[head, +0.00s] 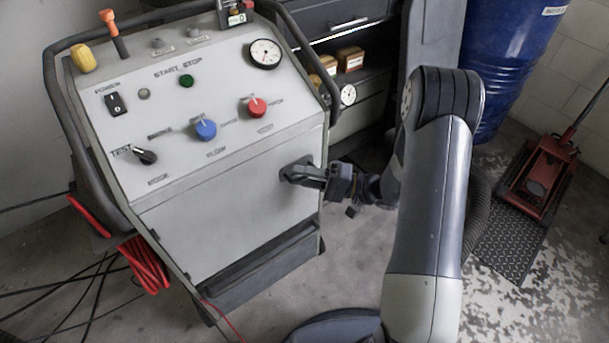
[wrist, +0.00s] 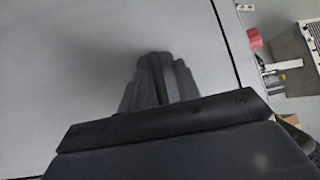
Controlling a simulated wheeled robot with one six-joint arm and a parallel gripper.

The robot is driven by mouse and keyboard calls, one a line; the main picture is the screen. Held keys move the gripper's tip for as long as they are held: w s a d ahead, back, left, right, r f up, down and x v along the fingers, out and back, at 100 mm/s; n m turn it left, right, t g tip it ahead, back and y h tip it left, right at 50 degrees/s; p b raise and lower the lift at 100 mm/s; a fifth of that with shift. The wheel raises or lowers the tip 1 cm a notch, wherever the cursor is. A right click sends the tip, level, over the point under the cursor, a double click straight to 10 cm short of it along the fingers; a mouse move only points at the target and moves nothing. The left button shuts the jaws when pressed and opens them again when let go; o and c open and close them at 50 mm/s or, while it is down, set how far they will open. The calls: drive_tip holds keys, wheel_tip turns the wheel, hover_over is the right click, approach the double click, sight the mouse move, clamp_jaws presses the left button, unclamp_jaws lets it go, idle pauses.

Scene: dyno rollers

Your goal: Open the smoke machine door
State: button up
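The smoke machine is a light grey cabinet on the left of the head view. Its flat front door (head: 232,215) lies flush under the sloped control panel and looks closed. The door also fills much of the wrist view (wrist: 70,60). A dark handle (head: 296,171) is near the door's upper right edge. My gripper (head: 318,178) comes from the right and its fingertips are at the handle. In the wrist view the dark fingers (wrist: 160,85) are close together against the door. The handle is hard to separate from them, so I cannot tell whether they grip it.
The control panel (head: 165,100) carries knobs, switches and a gauge. A black ledge (head: 255,272) runs below the door. Red cables (head: 145,265) hang at the machine's left. A blue barrel (head: 505,60) and a red floor jack (head: 535,180) stand at the right. A shelf with boxes is behind.

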drive_tip(key=shift+c, duration=0.4)
clamp_jaws()
